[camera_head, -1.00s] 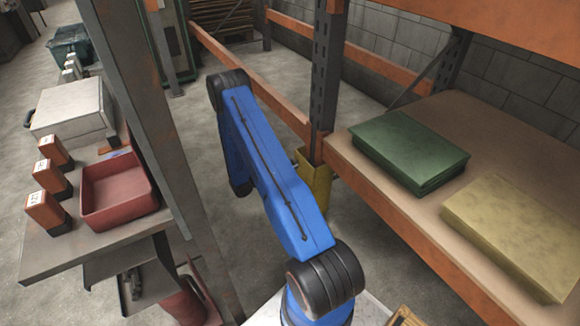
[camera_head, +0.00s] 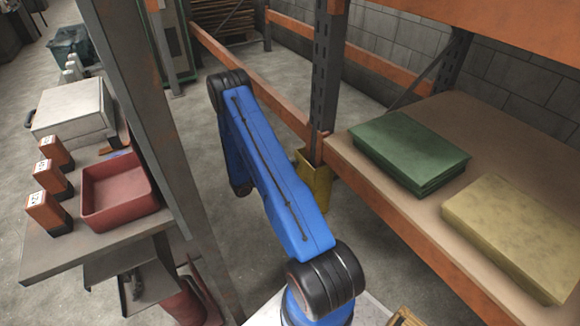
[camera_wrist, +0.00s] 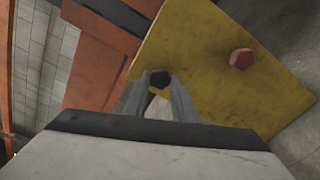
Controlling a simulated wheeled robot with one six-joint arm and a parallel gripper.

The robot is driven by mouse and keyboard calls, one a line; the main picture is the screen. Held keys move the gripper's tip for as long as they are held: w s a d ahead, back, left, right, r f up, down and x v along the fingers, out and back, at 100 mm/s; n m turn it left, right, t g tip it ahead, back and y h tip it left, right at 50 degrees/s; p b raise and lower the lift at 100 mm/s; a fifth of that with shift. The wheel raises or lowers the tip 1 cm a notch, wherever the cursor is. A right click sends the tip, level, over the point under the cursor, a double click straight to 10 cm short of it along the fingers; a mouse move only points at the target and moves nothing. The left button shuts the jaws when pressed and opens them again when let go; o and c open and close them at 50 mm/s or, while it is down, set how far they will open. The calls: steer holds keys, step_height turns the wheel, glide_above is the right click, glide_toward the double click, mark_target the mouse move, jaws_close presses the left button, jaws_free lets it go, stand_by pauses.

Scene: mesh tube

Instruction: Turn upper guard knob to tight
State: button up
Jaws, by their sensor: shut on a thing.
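A yellow guard (camera_head: 318,184) stands at the foot of the dark rack upright; my blue arm is left of it and in front of it. In the wrist view the guard's flat yellow plate (camera_wrist: 215,95) fills the middle and right. A dark, faceted knob (camera_wrist: 159,77) sits between the tips of my gripper (camera_wrist: 158,84), which is shut on it. A red, faceted knob (camera_wrist: 241,59) is on the same plate to the right, apart from the fingers. I cannot read any tight mark. The head view does not show my gripper or the knobs.
The rack shelf (camera_head: 408,210) with a green stack (camera_head: 410,150) and a yellow stack (camera_head: 508,235) is on the right. A grey post (camera_head: 150,125) and a bench with a red bin (camera_head: 118,190) are on the left. Bare floor lies beyond.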

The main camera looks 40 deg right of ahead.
steer(key=m, duration=0.3)
steer(key=shift+m, duration=2.2)
steer(key=o, duration=1)
steer(key=shift+o, duration=0.2)
steer(key=shift+a, duration=0.15)
steer(key=v, duration=1.7)
steer(key=shift+a, duration=0.15)
